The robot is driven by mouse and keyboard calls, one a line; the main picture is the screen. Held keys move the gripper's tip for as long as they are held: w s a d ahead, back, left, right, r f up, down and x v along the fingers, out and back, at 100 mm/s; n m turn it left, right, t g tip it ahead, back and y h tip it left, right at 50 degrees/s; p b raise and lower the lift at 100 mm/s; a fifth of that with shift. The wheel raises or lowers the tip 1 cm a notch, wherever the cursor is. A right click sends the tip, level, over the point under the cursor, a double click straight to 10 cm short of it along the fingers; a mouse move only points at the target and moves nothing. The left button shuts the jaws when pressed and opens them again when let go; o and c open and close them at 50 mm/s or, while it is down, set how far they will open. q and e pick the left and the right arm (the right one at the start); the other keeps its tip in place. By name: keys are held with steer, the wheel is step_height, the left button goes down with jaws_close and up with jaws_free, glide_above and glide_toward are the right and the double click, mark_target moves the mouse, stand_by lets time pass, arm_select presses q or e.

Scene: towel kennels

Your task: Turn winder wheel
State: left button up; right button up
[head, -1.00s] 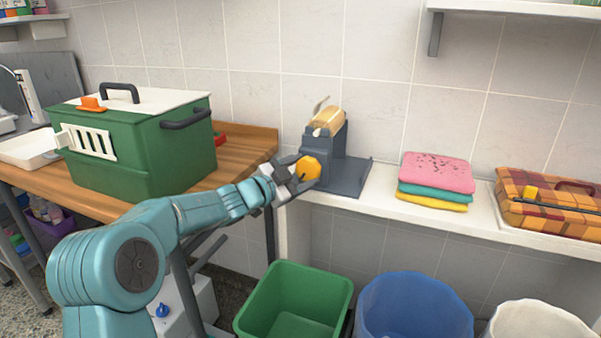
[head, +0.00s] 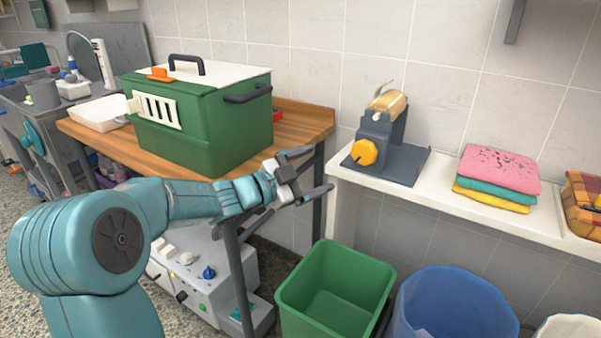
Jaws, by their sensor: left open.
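The winder (head: 393,135) is a grey stand on the white shelf, with a tan roll (head: 388,103) at its top. Its yellow wheel (head: 364,152) is on the front left side of the stand. My left gripper (head: 312,172) is open and empty, with its fingers spread. It is to the left of the wheel and slightly lower in the picture, apart from it. My right gripper is not in view.
A green kennel (head: 205,125) stands on the wooden table at left. Folded towels (head: 497,172) lie right of the winder on the white shelf (head: 450,207). A green bin (head: 335,290) and a blue bin (head: 455,305) stand below.

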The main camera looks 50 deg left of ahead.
arm_select(q)
steer(key=shift+s+a, duration=0.15)
steer(key=shift+s, duration=0.7)
steer(key=shift+s+a, duration=0.1)
steer(key=shift+s, duration=0.7)
steer(key=shift+s, duration=0.1)
